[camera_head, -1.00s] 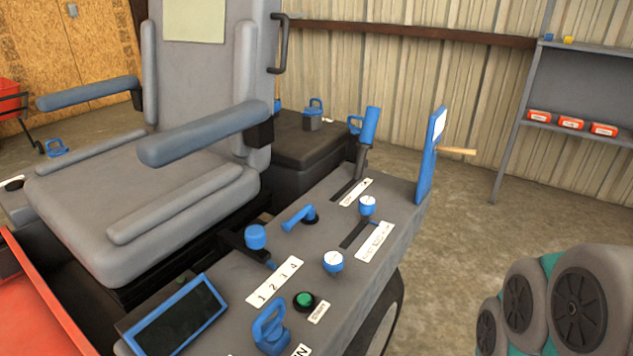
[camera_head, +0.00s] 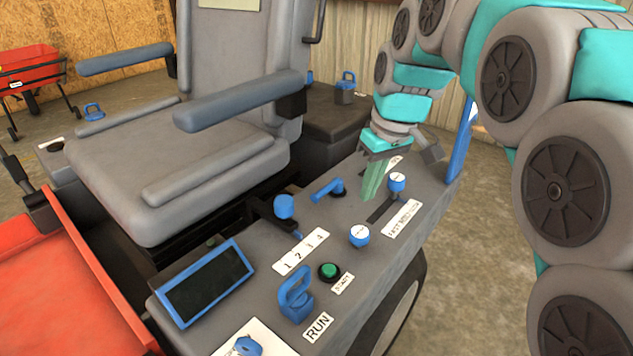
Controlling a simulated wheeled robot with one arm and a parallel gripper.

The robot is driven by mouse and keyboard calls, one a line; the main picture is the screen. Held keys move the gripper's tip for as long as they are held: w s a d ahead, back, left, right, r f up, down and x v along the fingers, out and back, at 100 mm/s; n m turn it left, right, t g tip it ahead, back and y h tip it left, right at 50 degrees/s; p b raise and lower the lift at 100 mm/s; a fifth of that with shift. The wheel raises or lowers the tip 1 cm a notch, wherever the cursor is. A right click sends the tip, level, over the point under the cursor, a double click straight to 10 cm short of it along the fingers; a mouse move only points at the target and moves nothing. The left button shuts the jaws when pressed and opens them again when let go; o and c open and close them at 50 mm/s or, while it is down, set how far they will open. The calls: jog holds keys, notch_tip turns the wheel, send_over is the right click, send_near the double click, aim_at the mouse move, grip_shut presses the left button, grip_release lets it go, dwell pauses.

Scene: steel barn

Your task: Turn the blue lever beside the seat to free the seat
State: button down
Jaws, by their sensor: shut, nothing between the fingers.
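The grey seat (camera_head: 150,170) has blue-grey armrests and stands left of a grey control console (camera_head: 265,262). A short blue lever (camera_head: 326,189) lies nearly flat on the console, its right end on a dark round pivot. A round blue knob (camera_head: 284,206) stands by the seat's edge, left of that lever; I cannot tell for sure which one frees the seat. My gripper (camera_head: 372,192) points down over the console with its teal fingers shut and empty. It is right of the lever and apart from it in the picture. It hides part of the console behind.
Two blue-and-white knobs (camera_head: 359,236) stand right of the lever. A green button (camera_head: 329,271), a blue loop handle (camera_head: 296,294) and a blue-framed screen (camera_head: 204,283) are nearer. The right armrest (camera_head: 240,102) overhangs the seat. A red tray (camera_head: 60,300) is at lower left.

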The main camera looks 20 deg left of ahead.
aim_at(327, 192)
jog(key=w+a+r+n, duration=0.1)
jog(key=w+a+n, duration=0.1)
jog(key=a, duration=0.4)
jog(key=w+a+r+n+y, duration=0.1)
jog(key=w+a+r+n, duration=0.1)
jog(key=a, duration=0.5)
jog(key=shift+w+t, duration=0.3)
jog(key=shift+w, duration=0.25)
jog(key=p+x, duration=0.1)
jog(key=x, duration=0.9)
jog(key=shift+s, duration=0.1)
jog(key=shift+s+d+r, duration=0.2)
jog(key=shift+d, duration=0.3)
jog(key=shift+s+d+r, duration=0.2)
jog(key=shift+d, duration=0.3)
jog(key=shift+s+d, duration=0.3)
jog(key=shift+d, duration=0.45)
jog(key=shift+d, duration=0.1)
